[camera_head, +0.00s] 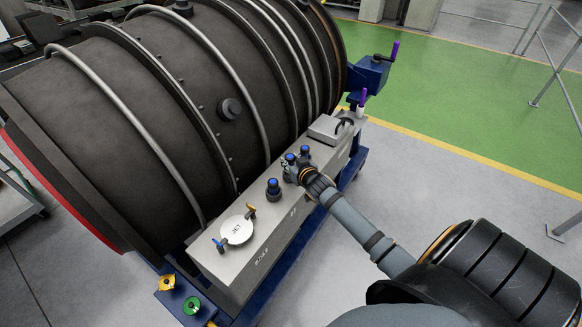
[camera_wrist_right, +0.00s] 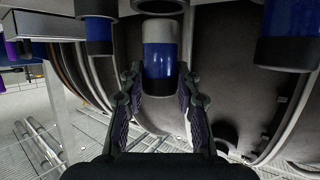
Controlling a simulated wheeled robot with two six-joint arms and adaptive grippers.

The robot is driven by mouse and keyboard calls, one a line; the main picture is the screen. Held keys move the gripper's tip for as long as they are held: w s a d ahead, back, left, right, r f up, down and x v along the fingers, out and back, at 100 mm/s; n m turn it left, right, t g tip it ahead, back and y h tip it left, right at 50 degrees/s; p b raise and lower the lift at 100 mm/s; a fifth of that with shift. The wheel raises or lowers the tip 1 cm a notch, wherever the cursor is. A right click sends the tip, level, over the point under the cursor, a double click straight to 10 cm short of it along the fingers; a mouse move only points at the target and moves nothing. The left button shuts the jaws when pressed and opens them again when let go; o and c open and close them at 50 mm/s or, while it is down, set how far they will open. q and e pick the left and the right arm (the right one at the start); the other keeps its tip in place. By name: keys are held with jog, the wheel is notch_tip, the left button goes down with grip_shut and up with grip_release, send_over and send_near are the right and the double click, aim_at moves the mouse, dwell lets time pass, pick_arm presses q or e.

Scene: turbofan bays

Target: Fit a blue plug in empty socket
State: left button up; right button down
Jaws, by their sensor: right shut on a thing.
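My right gripper (camera_head: 294,170) is at the grey metal box (camera_head: 237,267), beside the blue-topped plugs. In the right wrist view its two fingers (camera_wrist_right: 160,82) are closed around a blue plug (camera_wrist_right: 159,60) with a pale grey band and dark end. Two more blue plugs show there, one at left (camera_wrist_right: 98,32) and one at right (camera_wrist_right: 289,38). In the head view one blue-topped plug (camera_head: 273,187) stands upright on the box, apart from the gripper. Another blue top (camera_head: 305,150) shows just behind the gripper. My left gripper is out of view.
The large dark engine casing (camera_head: 130,110) rises right behind the box. A round white lid (camera_head: 237,229) with yellow and blue clips lies on the box's near end. Open floor (camera_head: 440,190) lies to the right.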

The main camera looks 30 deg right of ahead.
jog(key=shift+w+f+p, duration=0.15)
jog(key=shift+f+p, duration=0.25)
jog(key=shift+f, duration=1.35)
jog(key=shift+f, duration=0.15)
jog(key=c, duration=1)
grip_release()
jog(key=shift+r, duration=0.3)
jog(key=v, duration=1.2)
jog(key=shift+d+f, duration=0.1)
